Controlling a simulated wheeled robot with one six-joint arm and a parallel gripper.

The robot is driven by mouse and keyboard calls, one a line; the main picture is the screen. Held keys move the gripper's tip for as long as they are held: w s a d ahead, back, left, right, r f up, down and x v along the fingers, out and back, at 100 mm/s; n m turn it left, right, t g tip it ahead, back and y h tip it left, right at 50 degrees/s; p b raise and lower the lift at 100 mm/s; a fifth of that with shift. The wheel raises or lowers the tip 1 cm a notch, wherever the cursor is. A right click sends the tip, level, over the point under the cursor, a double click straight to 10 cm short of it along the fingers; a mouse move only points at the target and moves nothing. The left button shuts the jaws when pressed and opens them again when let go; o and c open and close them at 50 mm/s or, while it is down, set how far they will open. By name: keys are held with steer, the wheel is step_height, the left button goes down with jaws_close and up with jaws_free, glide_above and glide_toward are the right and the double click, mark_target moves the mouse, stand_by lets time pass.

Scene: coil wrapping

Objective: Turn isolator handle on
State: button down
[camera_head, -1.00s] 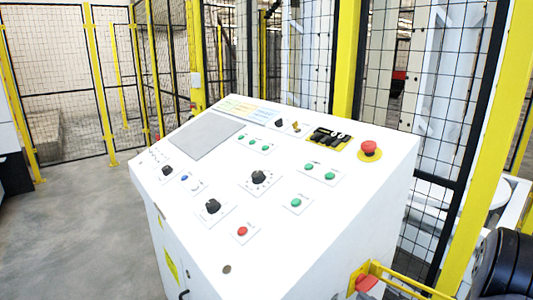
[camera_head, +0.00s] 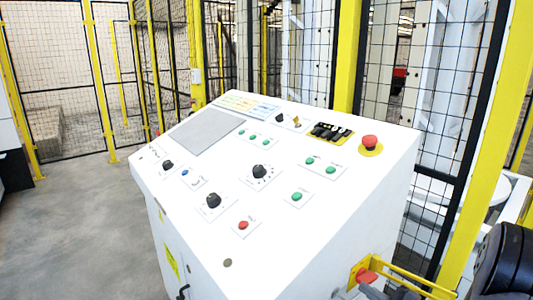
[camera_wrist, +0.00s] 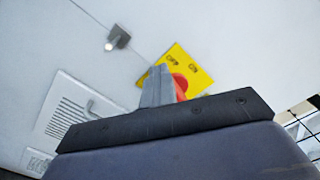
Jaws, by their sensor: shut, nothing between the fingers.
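The isolator handle is red and sits on a yellow plate on the side of the white cabinet. In the wrist view the handle (camera_wrist: 181,86) is partly hidden behind my gripper (camera_wrist: 157,84), and the yellow plate (camera_wrist: 200,72) shows two small dark labels. My gripper's grey fingers are shut and empty, and overlap the handle's left side; I cannot tell whether they touch it. In the head view the handle (camera_head: 366,275) is low at the right, with grey gripper parts (camera_head: 372,292) just below it at the bottom edge.
The white control desk (camera_head: 330,215) fills the middle, with knobs, buttons and a red emergency stop (camera_head: 370,142) on top. Yellow-posted mesh fencing (camera_head: 480,180) stands behind and to the right. A latch (camera_wrist: 118,38) and a vent (camera_wrist: 72,108) show on the cabinet side. Grey floor lies open at left.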

steer(key=shift+w+d+r+b, duration=0.25)
steer(key=shift+d+r, duration=0.1)
steer(key=shift+r, duration=0.1)
steer(key=shift+w+d+r+b, duration=0.15)
steer(key=shift+d+r+b, duration=0.15)
steer(key=shift+r, duration=0.15)
steer(key=shift+w+d+r, duration=0.2)
steer(key=shift+d+r, duration=0.05)
steer(key=shift+s+a+r, duration=0.1)
steer(key=shift+r, duration=0.15)
stand_by(0.4)
steer(key=shift+s+b, duration=0.1)
steer(key=shift+b, duration=0.2)
